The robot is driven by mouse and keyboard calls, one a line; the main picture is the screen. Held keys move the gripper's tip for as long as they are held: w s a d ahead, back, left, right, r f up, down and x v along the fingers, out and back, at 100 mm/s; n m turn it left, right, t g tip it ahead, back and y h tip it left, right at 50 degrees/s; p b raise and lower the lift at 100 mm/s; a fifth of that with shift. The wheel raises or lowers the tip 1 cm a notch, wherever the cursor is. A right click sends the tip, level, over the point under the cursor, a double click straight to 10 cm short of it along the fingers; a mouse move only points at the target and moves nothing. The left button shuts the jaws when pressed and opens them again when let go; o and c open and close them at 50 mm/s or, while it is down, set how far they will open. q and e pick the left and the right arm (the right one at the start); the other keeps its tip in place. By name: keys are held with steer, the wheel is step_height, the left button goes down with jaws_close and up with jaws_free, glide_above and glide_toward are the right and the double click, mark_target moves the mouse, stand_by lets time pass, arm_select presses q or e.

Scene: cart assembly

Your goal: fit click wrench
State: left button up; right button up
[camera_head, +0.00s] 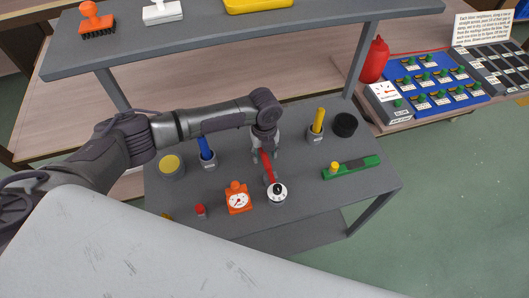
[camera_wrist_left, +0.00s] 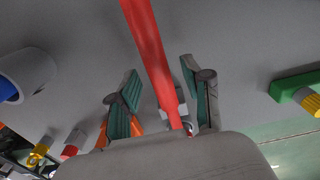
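My left gripper (camera_head: 264,156) reaches down over the red handle from behind. In the left wrist view the red handle (camera_wrist_left: 152,55) runs between the two green-padded fingers (camera_wrist_left: 163,97), with a gap visible on both sides. The handle's lower end is hidden behind the gripper body. My right gripper is not in view.
An orange gauge (camera_head: 237,199), a red-topped piece (camera_head: 200,211), blue (camera_head: 206,148) and yellow (camera_head: 318,121) handles in grey holders, a black cylinder (camera_head: 345,125) and a green bar (camera_head: 362,164) surround it. A grey shelf (camera_head: 230,38) overhangs the back.

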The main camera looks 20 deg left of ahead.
arm_select(q)
step_height(320, 180, up, 12)
stand_by(0.7)
